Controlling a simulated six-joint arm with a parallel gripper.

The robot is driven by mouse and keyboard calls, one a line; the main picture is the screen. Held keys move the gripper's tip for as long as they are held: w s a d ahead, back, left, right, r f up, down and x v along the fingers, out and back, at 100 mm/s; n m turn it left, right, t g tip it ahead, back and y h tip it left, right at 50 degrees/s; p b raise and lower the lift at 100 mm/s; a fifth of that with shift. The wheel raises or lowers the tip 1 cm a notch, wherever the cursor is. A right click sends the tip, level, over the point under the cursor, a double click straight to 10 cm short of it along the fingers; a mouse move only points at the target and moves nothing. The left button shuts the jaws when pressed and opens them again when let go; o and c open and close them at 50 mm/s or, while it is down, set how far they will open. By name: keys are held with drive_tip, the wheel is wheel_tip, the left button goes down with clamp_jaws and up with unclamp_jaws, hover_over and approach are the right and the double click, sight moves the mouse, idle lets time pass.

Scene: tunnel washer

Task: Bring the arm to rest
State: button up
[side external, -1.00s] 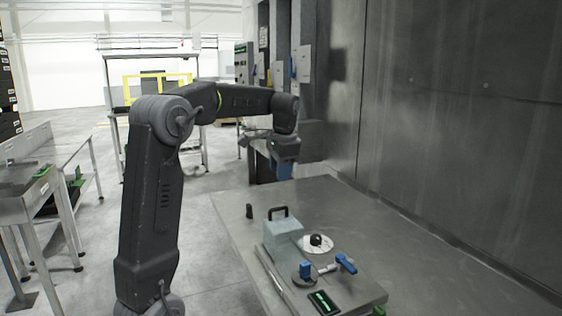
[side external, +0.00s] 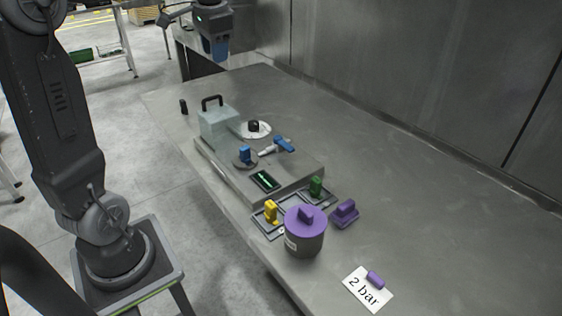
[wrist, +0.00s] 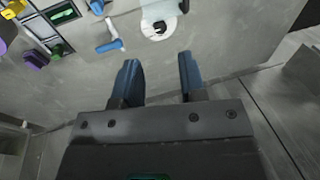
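My gripper (side external: 214,47) hangs above the far end of the grey table, pointing down, clear of everything on it. Nothing is between the fingers. My arm reaches out of the top of the side view, so part of it is hidden.
The grey table (side external: 400,190) holds a clear box with a black handle (side external: 218,125), a white disc with a black knob (side external: 265,132), a blue-handled valve (side external: 283,145), a purple-lidded pot (side external: 305,238), a purple block (side external: 345,212) and a "2 bar" card (side external: 360,295). The table's right side is clear.

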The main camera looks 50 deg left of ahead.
drive_tip(key=s+d+f+t, duration=0.1)
drive_tip(key=s+d+f, duration=0.2)
drive_tip(key=d, duration=0.4)
drive_tip(key=s+d+f+t+h, duration=0.1)
drive_tip(key=s+d+f+t, duration=0.1)
drive_tip(key=s+d, duration=0.4)
drive_tip(key=s+d+f+t+h, duration=0.1)
drive_tip(key=s+d+f, duration=0.2)
drive_tip(key=d, duration=0.7)
drive_tip(key=shift+s+d+f+t, duration=0.25)
drive_tip(key=shift+s+f+t, duration=0.15)
drive_tip(key=shift+s, duration=0.6)
